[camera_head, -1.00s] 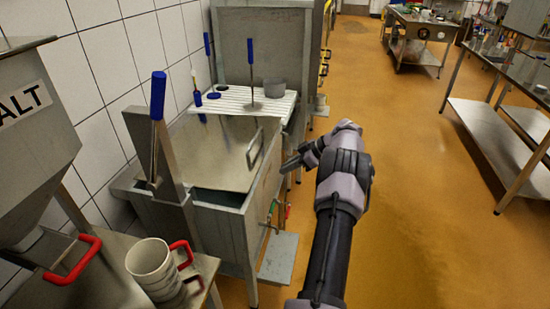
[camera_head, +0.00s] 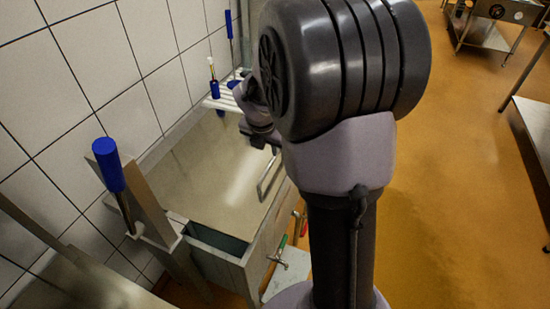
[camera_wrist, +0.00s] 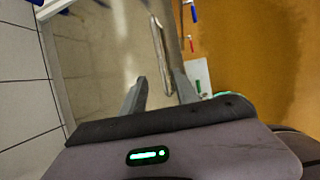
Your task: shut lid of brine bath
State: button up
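The brine bath (camera_head: 240,262) is a steel tank against the tiled wall. Its flat, pale metal lid (camera_head: 205,175) has a bar handle (camera_head: 268,178) by its right edge. A dark gap with greenish contents shows at the tank's near end; I cannot tell the lid's exact tilt. My gripper (camera_head: 258,135) is over the lid's far right part, partly hidden by my arm. The handle (camera_wrist: 159,48) lies just ahead, roughly in line with the space between the fingertips.
A blue-handled lever (camera_head: 110,165) stands at the near left of the tank. A white slatted shelf (camera_head: 217,101) with a blue-handled tool (camera_head: 214,88) is beyond it. Orange floor (camera_head: 450,200) is open to the right.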

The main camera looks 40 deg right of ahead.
aim_at(270, 163)
jog(key=b+x, duration=0.4)
jog(key=x, duration=0.8)
jog(key=shift+d+f+b, duration=0.15)
jog(key=shift+f+b, duration=0.05)
jog(key=shift+b, duration=0.15)
grip_shut()
dwell(0.5)
